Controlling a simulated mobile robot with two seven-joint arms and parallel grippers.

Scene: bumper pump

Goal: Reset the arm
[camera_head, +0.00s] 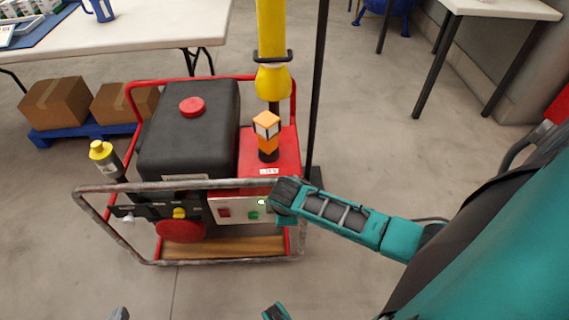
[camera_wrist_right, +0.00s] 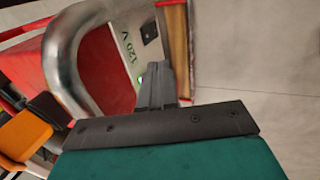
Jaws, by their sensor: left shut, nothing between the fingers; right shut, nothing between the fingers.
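The bumper pump is a red-framed machine with a black tank (camera_head: 190,130) and a grey bumper bar (camera_head: 165,187) along its front. Its white control panel (camera_head: 238,210) carries a red switch (camera_head: 224,212), a green switch (camera_head: 253,215) and a small lit green lamp (camera_head: 262,202). My right arm reaches in from the right to the panel's right end. Its shut, empty right gripper (camera_wrist_right: 160,82) shows in the right wrist view in front of the panel marked "120 V"; contact cannot be told. A dark tip of my shut left gripper (camera_head: 120,313) shows at the bottom edge.
An orange-and-white beacon (camera_head: 267,132) stands on the pump's red top (camera_head: 245,160). A yellow pole (camera_head: 271,40) rises behind it. Cardboard boxes (camera_head: 55,104) sit on a blue pallet at left. A white table (camera_head: 150,35) is behind. The floor in front is clear.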

